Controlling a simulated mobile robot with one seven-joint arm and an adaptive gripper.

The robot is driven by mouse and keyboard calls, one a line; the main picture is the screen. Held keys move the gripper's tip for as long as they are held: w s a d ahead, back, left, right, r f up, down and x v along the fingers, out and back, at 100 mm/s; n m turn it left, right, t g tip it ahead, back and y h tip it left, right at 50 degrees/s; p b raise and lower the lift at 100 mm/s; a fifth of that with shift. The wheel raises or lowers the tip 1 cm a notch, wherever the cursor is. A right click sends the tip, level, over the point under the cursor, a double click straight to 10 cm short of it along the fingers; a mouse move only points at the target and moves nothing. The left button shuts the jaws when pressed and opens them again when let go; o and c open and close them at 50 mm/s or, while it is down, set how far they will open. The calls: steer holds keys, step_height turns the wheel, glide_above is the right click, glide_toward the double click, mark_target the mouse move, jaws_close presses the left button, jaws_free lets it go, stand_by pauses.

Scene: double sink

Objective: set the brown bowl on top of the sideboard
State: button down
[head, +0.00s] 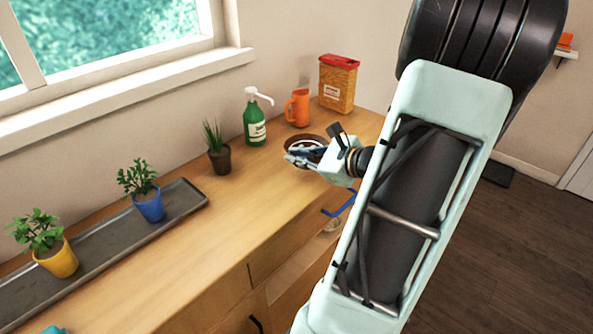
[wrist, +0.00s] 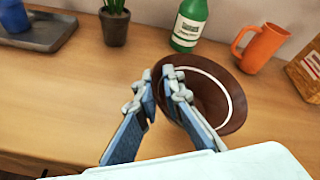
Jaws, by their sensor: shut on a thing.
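The brown bowl (head: 305,140) is at the far end of the wooden sideboard (head: 218,240), partly hidden by my gripper (head: 305,158) in the head view. In the wrist view the bowl (wrist: 215,95) shows a dark brown inside with a white ring. My gripper (wrist: 162,80) is shut on the bowl's left rim, one finger inside the bowl and one outside. The bowl looks somewhat tilted. I cannot tell whether its base touches the sideboard top (wrist: 60,100).
Behind the bowl stand a green pump bottle (head: 254,122), an orange jug (head: 298,108) and a red-topped box (head: 338,84). A small dark-potted plant (head: 219,158) is to the left. A grey tray (head: 105,243) holds blue and yellow pots. The front middle of the top is clear.

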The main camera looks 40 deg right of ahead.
steer(key=shift+w+d+f+b, duration=0.1)
steer(key=shift+w+f+b, duration=0.1)
steer(key=shift+f+b, duration=1.3)
steer(key=shift+f+p, duration=0.3)
steer(key=shift+f, duration=0.2)
steer(key=c, duration=2)
jaws_free()
steer(key=shift+r, duration=0.1)
steer(key=shift+c, duration=0.2)
steer(key=shift+r, duration=0.15)
steer(key=shift+s+d+r, duration=0.1)
steer(key=shift+s+r, duration=0.05)
steer(key=shift+s, duration=0.25)
steer(key=p+v, duration=0.1)
steer(key=v, duration=1)
steer(key=shift+p, duration=0.35)
steer(key=shift+s, duration=0.1)
